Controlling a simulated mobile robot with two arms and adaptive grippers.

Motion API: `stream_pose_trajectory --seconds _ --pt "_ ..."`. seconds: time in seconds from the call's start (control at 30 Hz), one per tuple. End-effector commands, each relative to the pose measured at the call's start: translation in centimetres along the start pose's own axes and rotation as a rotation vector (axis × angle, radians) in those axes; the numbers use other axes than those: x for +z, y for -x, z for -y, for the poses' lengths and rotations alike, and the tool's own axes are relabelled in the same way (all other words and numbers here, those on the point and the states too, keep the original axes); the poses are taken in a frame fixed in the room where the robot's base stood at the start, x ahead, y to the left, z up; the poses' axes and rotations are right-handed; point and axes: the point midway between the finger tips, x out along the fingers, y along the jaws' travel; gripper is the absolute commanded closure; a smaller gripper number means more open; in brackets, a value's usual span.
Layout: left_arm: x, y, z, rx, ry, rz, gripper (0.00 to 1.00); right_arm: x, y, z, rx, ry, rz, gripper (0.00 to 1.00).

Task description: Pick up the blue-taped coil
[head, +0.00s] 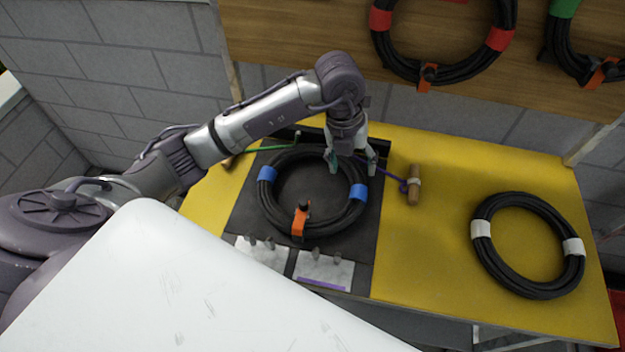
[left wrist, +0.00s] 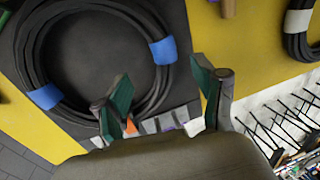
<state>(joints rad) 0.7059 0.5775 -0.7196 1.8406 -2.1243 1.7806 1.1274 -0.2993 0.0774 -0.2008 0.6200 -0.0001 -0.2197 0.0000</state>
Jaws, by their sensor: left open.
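The blue-taped coil (head: 358,192) is a black ring of cable with two blue tape bands and an orange clip (head: 300,222) at its near side. It lies flat on a dark mat (head: 246,208) on the yellow table. My left gripper (head: 352,163) is open and points down over the coil's far right part, with its fingers apart. Whether the fingers touch the coil is unclear. In the left wrist view the coil (left wrist: 163,50) fills the upper left, and the gripper's two fingertips (left wrist: 160,75) show below and right of it with nothing held. My right gripper is out of view.
A white-taped coil (head: 481,229) lies at the right of the yellow table (head: 430,260). A wooden handle (head: 414,185) with a purple cord lies right of the mat. A green cord (head: 278,147) is behind the coil. A red-taped coil (head: 381,18) hangs on the wooden board behind.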

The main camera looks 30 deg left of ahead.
Motion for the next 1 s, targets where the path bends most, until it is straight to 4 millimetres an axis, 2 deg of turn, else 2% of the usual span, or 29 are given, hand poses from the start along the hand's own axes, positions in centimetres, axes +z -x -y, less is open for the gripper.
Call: stream_pose_trajectory --seconds 0.1,0.2,0.43,0.53,0.7,1.0 --pt "-0.1 -2.1 0.0 0.002 0.002 -0.003 0.3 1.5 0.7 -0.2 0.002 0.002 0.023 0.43" --pt "0.0 -3.5 0.0 0.001 0.001 -0.002 0.3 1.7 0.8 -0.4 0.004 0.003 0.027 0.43" --pt "0.0 -5.1 0.1 0.001 0.001 -0.002 0.3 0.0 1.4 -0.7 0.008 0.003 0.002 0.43" --pt "-0.1 -6.5 0.2 0.001 0.002 -0.004 0.3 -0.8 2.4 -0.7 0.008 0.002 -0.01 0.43" --pt "0.0 -8.9 0.1 0.001 0.001 -0.001 0.3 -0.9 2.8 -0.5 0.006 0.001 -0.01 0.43" --pt "0.1 -9.6 0.1 0.0 0.0 0.002 0.3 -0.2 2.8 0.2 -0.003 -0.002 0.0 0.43"
